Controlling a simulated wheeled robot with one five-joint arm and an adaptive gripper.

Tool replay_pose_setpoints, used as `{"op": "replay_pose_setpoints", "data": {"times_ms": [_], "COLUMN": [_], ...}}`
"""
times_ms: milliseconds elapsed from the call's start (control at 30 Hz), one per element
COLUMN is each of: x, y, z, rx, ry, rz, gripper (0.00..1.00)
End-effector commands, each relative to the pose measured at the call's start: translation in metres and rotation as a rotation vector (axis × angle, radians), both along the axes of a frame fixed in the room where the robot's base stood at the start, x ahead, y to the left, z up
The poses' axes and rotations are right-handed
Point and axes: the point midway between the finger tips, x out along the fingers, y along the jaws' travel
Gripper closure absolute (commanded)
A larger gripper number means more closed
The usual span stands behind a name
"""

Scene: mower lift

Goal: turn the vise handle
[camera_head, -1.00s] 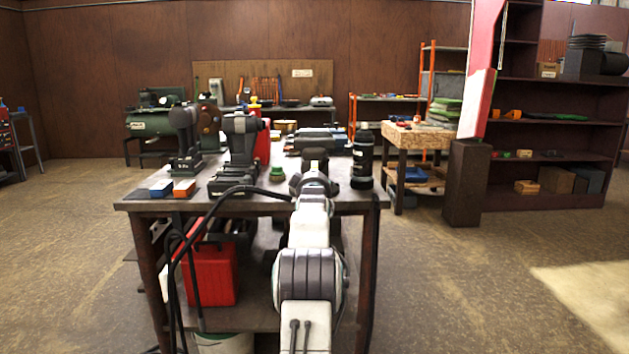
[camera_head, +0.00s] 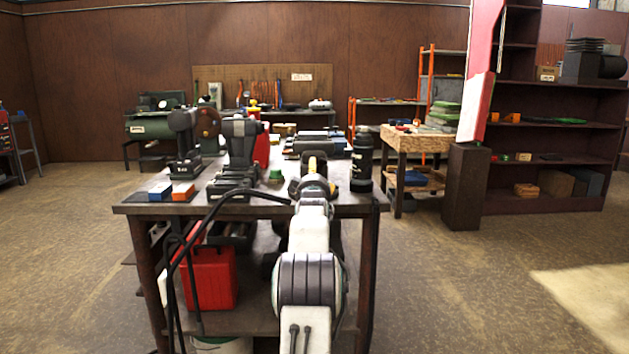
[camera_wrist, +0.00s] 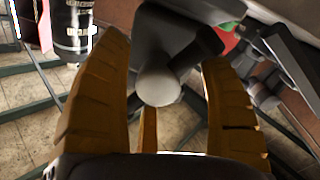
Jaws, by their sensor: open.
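My gripper (camera_head: 313,162) is over the near right part of the workbench, its yellow fingers partly hidden by the wrist. In the wrist view my gripper (camera_wrist: 155,100) is open, its ridged orange fingers spread left and right. A dark metal part with a rounded pale grey end (camera_wrist: 158,86), which looks like the vise handle, lies between the fingers. A gap shows on each side of it, and I cannot tell whether anything touches. A dark grey vise-like tool (camera_head: 240,145) stands on the bench left of my gripper.
A black canister (camera_head: 361,163) stands on the bench just right of my gripper. A green-topped item (camera_head: 276,174) sits left of the gripper.

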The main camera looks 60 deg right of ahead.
Motion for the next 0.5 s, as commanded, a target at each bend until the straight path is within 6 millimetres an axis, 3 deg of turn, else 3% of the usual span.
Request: {"op": "replay_pose_setpoints", "data": {"times_ms": [267, 500], "x": [-0.001, -0.009], "y": [0.003, 0.017], "z": [0.000, 0.001], "rx": [0.000, 0.000], "ry": [0.000, 0.000], "rz": [0.000, 0.001], "gripper": [0.29, 0.29]}}
